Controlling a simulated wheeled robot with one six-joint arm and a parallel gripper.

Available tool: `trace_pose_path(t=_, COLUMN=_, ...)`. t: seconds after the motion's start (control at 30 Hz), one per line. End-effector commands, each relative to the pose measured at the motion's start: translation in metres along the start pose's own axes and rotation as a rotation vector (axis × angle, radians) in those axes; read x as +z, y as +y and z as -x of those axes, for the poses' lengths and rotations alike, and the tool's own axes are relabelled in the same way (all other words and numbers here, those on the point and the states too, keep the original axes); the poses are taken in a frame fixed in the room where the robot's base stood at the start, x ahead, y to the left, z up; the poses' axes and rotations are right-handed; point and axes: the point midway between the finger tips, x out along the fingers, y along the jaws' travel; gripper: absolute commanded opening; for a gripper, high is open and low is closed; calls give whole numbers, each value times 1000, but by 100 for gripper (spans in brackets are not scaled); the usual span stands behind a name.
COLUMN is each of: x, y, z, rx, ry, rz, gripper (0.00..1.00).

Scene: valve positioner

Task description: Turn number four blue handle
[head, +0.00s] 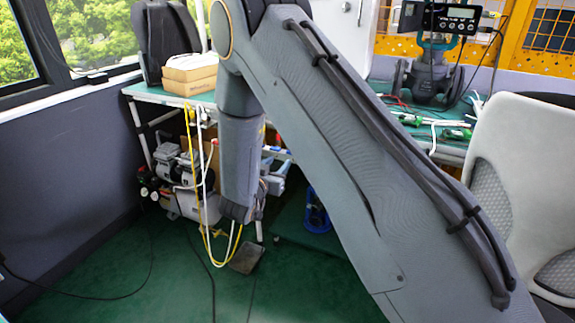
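My arm crosses the middle of the head view, and its forearm hangs down in front of the table. I cannot make out my gripper's fingers; they are hidden or out of view behind the forearm. No handle marked number four can be made out. A blue object (316,214) stands on the floor under the table, partly hidden by my arm. A light blue-grey part (276,176) shows just right of my forearm, too small to identify. A valve device (430,72) with a digital display (450,20) stands on the table at the back right.
The green-topped table (150,93) runs across the back, with cardboard boxes (190,74) on it. A compressor (185,180) sits below. Yellow and white hoses hang to the floor. A grey chair (525,170) stands at right. The green floor at front left is mostly clear apart from cables.

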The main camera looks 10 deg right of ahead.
Motion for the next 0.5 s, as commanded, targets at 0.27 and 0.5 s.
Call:
trace_pose_path(t=0.27, x=10, y=6, z=1, rx=87, ry=138, rz=26, gripper=39)
trace_pose_path(t=0.5, x=5, y=11, z=-32, rx=90, ry=138, rz=26, gripper=39)
